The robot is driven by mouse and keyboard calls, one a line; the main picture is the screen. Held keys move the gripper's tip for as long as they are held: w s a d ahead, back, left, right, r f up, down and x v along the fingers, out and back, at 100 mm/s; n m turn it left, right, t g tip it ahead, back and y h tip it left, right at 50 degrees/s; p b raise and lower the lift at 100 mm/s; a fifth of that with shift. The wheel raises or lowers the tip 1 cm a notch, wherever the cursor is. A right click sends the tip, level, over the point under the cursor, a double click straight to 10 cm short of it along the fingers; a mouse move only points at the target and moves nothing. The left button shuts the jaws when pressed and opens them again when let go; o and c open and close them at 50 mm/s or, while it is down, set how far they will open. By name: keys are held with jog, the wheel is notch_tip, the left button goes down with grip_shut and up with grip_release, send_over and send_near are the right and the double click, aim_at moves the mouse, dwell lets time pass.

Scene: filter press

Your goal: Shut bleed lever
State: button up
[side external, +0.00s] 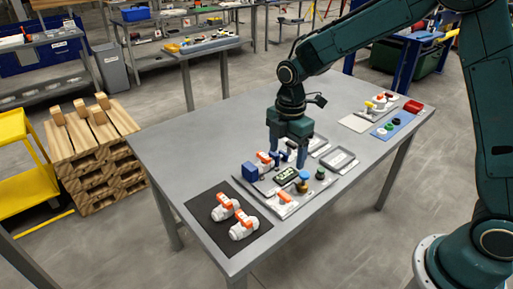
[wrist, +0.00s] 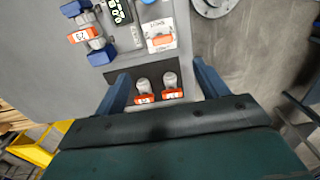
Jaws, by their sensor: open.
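My gripper (side external: 287,159) is open and points down over the back of a metal panel (side external: 262,187) on the grey table. Its blue fingers (wrist: 160,72) show apart and empty in the wrist view. A flat orange lever (side external: 285,197) lies on a white plate at the panel's front; it also shows in the wrist view (wrist: 161,40). A white valve with an orange handle (side external: 265,159) sits by a blue block, and its labelled handle shows in the wrist view (wrist: 82,35). No readable label tells which is the bleed lever. The gripper touches neither handle visibly.
A green display (side external: 285,174) and a blue-capped brass fitting (side external: 303,180) stand on the panel. Two loose white valves with orange handles (side external: 234,214) lie on a black mat (side external: 205,207). Grey trays (side external: 338,159) are behind the panel.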

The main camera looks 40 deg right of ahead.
aim_at(283, 193)
jog(key=shift+f, duration=0.1)
jog(key=shift+f, duration=6.8)
jog(key=shift+c, duration=0.4)
jog(key=c, duration=0.9)
